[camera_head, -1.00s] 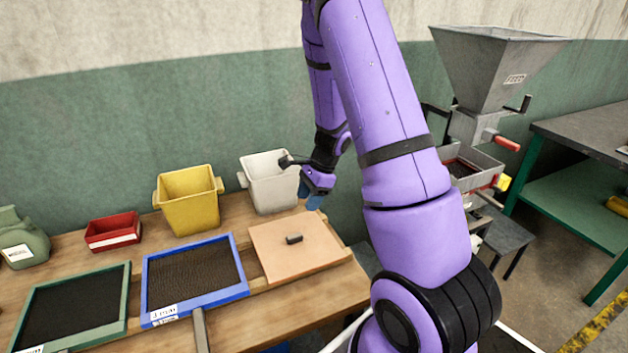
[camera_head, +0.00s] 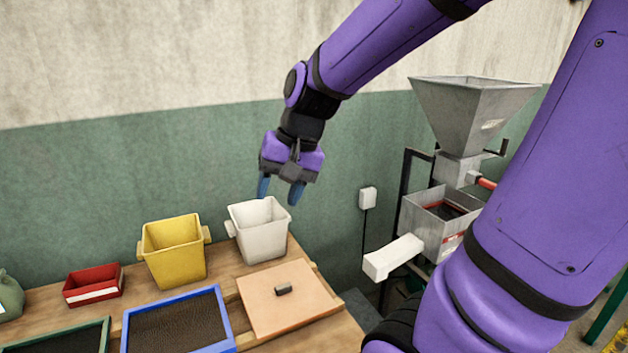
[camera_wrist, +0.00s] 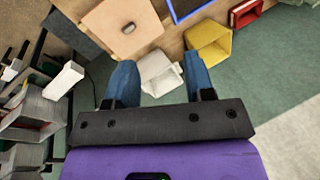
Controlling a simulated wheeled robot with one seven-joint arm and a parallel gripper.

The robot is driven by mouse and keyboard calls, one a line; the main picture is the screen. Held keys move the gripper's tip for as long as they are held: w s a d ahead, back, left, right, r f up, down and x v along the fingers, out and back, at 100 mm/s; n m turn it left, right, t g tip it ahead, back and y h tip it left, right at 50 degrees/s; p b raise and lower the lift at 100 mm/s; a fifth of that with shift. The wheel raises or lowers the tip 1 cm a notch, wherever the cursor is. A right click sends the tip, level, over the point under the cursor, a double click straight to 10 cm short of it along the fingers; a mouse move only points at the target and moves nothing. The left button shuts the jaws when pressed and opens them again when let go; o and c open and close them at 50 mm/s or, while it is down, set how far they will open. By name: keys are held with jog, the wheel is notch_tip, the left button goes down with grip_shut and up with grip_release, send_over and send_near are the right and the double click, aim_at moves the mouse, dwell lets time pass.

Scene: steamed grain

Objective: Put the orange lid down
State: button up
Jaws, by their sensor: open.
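The orange lid (camera_head: 262,308) is a flat, pale orange square with a small black handle (camera_head: 283,289) in its middle. It lies flat at the right end of the wooden workbench, beside the blue-framed tray. It also shows in the wrist view (camera_wrist: 112,38), at the top. My gripper (camera_head: 280,194) is raised above the white bin, behind and above the lid and well apart from it. Its two blue fingers are spread with nothing between them; they also show in the wrist view (camera_wrist: 159,70). What lies under the lid is hidden.
A white bin (camera_head: 258,245) and a yellow bin (camera_head: 175,268) stand behind the lid, with a red box (camera_head: 93,296) farther left. The blue-framed tray (camera_head: 226,328) is left of the lid. A grey hopper machine (camera_head: 470,115) stands right of the bench.

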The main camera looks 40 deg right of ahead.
jog(key=s+a+r+n+t+h, duration=0.1)
jog(key=s+r+n+t+h, duration=0.1)
jog(key=s+r+n, duration=0.3)
jog(key=s, duration=0.4)
jog(key=shift+s+a+r+n+h, duration=0.25)
jog(key=shift+s+n+h, duration=0.05)
jog(key=shift+s+n, duration=0.1)
jog(key=shift+o, duration=0.4)
jog(key=shift+s+r, duration=0.1)
jog(key=shift+s, duration=0.25)
jog(key=n+g+y, duration=0.4)
jog(key=n+g, duration=0.1)
jog(key=n, duration=0.6)
send_over(283, 286)
jog(key=s+d, duration=0.3)
jog(key=s, duration=0.2)
notch_tip(283, 286, down, 25)
jog(key=w+d+f+n+t+y, duration=0.3)
jog(key=d+f+n+y, duration=0.15)
jog(key=f, duration=0.65)
jog(key=shift+s+f+x, duration=0.1)
jog(key=shift+x, duration=2.5)
jog(key=shift+s+f+x, duration=0.1)
jog(key=shift+f+x, duration=0.05)
jog(key=shift+x, duration=2.5)
jog(key=shift+d, duration=0.2)
grip_shut()
jog(key=shift+r, duration=0.1)
